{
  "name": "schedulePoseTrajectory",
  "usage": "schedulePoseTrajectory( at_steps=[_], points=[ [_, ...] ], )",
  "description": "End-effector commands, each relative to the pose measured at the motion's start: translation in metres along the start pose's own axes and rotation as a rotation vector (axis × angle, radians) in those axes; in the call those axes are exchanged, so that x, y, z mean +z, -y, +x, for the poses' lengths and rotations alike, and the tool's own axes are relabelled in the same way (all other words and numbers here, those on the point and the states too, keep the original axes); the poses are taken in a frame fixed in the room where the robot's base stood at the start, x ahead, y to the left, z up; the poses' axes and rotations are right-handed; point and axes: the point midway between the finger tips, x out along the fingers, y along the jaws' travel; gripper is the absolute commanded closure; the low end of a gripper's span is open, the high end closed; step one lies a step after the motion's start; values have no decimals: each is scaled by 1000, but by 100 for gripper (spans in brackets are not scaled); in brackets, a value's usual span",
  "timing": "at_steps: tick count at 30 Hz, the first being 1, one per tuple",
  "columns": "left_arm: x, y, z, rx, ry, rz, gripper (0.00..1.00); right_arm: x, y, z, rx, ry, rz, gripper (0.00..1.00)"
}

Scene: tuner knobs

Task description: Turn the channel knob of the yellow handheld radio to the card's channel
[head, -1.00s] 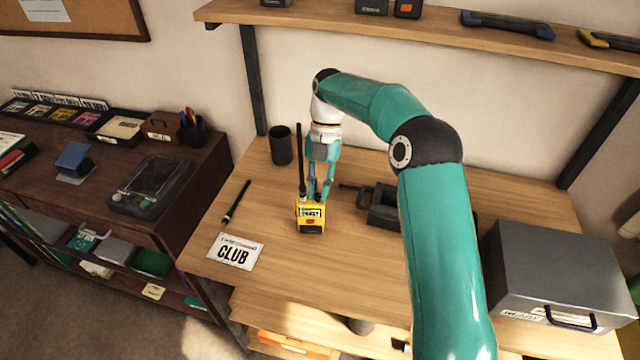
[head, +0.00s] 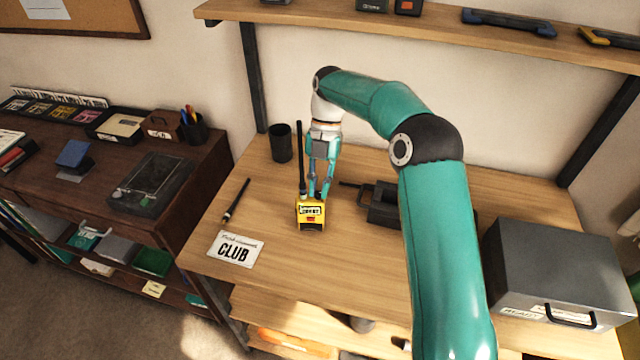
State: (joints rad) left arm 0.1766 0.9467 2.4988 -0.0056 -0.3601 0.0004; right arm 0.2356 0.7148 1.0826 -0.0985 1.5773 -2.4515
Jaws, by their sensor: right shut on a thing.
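The yellow handheld radio (head: 310,215) stands on the wooden table, with its tall black antenna (head: 300,155) rising at its left. A white card (head: 235,249) with the large word CLUB lies flat to the left and in front of the radio. My right gripper (head: 319,195) points down at the top of the radio, shut on the channel knob. The knob itself is hidden by the fingers and too small to make out. The channel marking on the radio is too small to read. My left gripper is not in view.
A black cup (head: 280,143) stands behind the radio. A black pen-like stick (head: 237,200) lies to its left. A dark vise-like tool (head: 382,206) sits to the right, partly behind my arm. A grey metal box (head: 555,270) fills the table's right end.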

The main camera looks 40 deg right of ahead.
Motion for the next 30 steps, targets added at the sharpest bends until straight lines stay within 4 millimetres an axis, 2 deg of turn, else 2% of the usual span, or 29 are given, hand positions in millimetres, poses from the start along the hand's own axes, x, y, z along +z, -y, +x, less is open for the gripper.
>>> schedulePoseTrajectory(
  at_steps=[1, 2, 6, 15, 19, 23, 30],
  points=[
    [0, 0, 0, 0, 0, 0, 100, 0, 0, 0, 0, 0, 0, 100],
    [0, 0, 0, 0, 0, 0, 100, 0, 0, 0, 0, 0, 0, 79],
    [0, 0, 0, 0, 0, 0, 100, 0, 0, 0, 0, 0, 0, 58],
    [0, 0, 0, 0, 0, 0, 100, 0, 0, -1, 1, 0, 0, 58],
    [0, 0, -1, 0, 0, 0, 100, -3, -1, -8, 2, 3, 0, 58],
    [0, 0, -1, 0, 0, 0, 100, -9, -1, -25, 3, 4, 0, 58],
    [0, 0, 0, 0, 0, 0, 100, -26, -2, -66, 3, 4, -1, 58]
  ],
)
